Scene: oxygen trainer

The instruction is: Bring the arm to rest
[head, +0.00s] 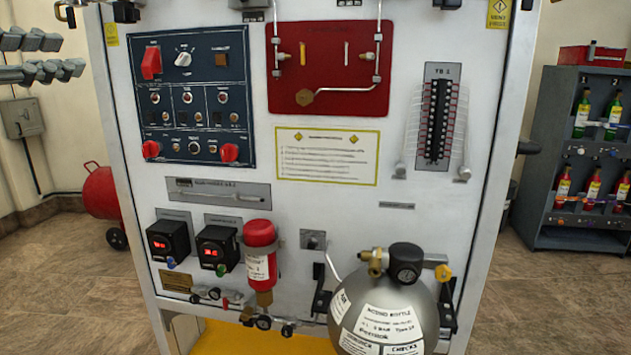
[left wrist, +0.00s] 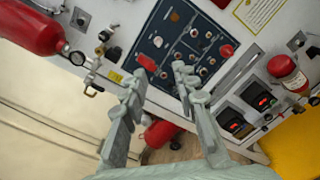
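My left gripper (head: 66,55) comes in at the upper left edge of the head view. Its two grey fingers are spread apart with nothing between them. In the left wrist view the open fingers (left wrist: 158,84) point towards the trainer panel, and the gap between them is empty. In the head view the gripper is left of the white trainer panel (head: 235,120), in front of the pale wall, apart from the panel's edge. The blue switch panel (head: 190,92) lies to its right. My right gripper is not in view.
A red extinguisher-like bottle (head: 261,255) and a silver bottle with a gauge (head: 385,310) are on the panel's lower part. A red tank (head: 101,190) stands on the floor at left. A dark shelf rack (head: 545,150) stands at right. Floor at lower left is free.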

